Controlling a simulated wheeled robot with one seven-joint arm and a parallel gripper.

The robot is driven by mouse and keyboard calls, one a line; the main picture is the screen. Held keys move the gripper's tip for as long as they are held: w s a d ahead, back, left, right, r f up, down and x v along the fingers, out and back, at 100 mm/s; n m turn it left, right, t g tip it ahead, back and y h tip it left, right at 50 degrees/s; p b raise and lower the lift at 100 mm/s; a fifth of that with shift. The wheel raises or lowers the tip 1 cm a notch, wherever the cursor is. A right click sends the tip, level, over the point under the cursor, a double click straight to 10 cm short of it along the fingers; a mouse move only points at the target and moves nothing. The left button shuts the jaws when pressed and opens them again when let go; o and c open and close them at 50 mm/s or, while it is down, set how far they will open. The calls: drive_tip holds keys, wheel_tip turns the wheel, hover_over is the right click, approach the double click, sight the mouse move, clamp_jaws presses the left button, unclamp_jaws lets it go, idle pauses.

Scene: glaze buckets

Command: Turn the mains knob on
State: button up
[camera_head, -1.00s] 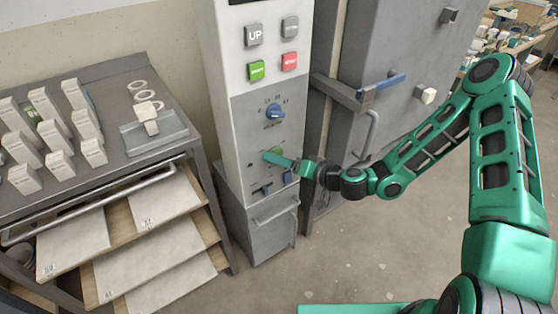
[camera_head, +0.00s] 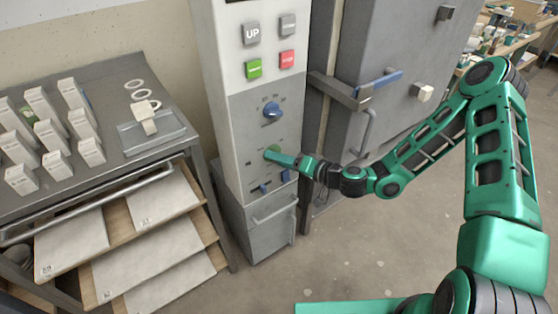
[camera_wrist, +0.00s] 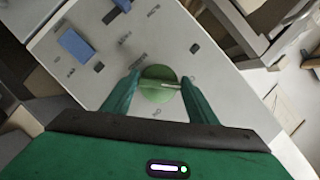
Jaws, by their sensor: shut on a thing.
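The mains knob is a round green knob (camera_head: 273,149) on the grey front panel of the tall control cabinet (camera_head: 237,112). In the wrist view the green knob (camera_wrist: 156,94) shows a pale pointer line running towards the right finger. My gripper (camera_head: 271,156) reaches in from the right at the knob. In the wrist view my gripper (camera_wrist: 161,80) has one finger on each side of the knob, and is shut on it. The fingers hide part of the knob in the head view, and the printing around it is too small to read.
A blue selector knob (camera_head: 272,110) sits above, and blue controls (camera_head: 265,189) sit below. UP, green and red buttons (camera_head: 288,59) are higher on the cabinet. A grey door with a handle (camera_head: 372,88) stands right. A metal table (camera_head: 110,175) with white blocks stands left.

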drive_tip(key=shift+w+d+f+m+t+y, duration=0.15)
drive_tip(key=shift+m+t+y, duration=0.5)
drive_tip(key=shift+m, duration=2)
drive_tip(key=shift+s+f+m+t+y, duration=0.15)
drive_tip(key=shift+m+t+y, duration=0.55)
drive_tip(key=shift+m, duration=1.9)
drive_tip(key=shift+w+d+f+m+t+y, duration=0.15)
drive_tip(key=shift+m+t+y, duration=0.5)
drive_tip(key=shift+m, duration=2)
drive_tip(key=shift+a+m, duration=0.15)
drive_tip(key=shift+m, duration=0.15)
drive_tip(key=o, duration=1)
drive_tip(key=shift+r, duration=0.1)
drive_tip(key=shift+o, duration=0.2)
drive_tip(key=v, duration=1.1)
